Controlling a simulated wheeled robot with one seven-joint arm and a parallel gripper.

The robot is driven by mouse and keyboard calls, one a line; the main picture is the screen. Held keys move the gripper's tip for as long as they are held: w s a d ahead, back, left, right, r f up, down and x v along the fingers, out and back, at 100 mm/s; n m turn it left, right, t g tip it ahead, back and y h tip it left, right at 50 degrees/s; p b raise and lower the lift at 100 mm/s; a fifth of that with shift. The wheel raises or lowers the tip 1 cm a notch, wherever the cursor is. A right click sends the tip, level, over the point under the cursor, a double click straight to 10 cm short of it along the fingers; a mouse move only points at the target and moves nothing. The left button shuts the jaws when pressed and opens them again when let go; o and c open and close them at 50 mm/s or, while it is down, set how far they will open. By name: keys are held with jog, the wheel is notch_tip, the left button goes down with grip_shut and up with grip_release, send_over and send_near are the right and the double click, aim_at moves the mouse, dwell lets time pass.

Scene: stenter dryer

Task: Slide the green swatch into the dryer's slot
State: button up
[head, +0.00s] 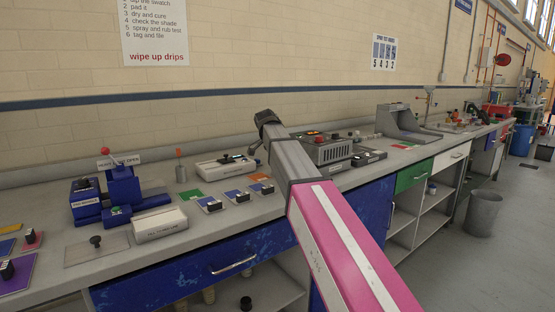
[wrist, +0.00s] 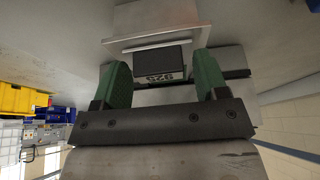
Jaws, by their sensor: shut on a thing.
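My gripper (wrist: 158,75) has two green fingers, one on each side of a dark block (wrist: 158,62), and is shut on it. A pale label on the block reads 925, upside down. A pale grey plate-like surface (wrist: 150,22) lies just beyond the block; I cannot tell whether they are joined. No green cloth shows there. A flat green patch (head: 191,195) lies on the bench.
Several blue swatch carriers with black knobs (head: 237,197) lie left of my arm. A blue press-like machine (head: 122,187) and a white box (head: 159,224) stand further left. A grey hooded unit (head: 405,124) stands to the right. The floor at right is open around a bin (head: 483,213).

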jog(key=shift+w+d, duration=0.2)
jog(key=shift+d, duration=0.05)
jog(key=shift+w+d, duration=0.1)
jog(key=shift+d, duration=0.05)
jog(key=shift+w+d, duration=0.75)
jog(key=shift+d, duration=0.35)
jog(key=shift+w+d, duration=0.1)
jog(key=shift+d, duration=0.05)
dwell(0.3)
jog(key=shift+w+d, duration=0.6)
jog(key=shift+d, duration=0.35)
jog(key=shift+w+d, duration=0.15)
jog(key=shift+d, duration=0.05)
dwell(0.3)
jog(key=o, duration=1.1)
jog(key=shift+c, duration=0.2)
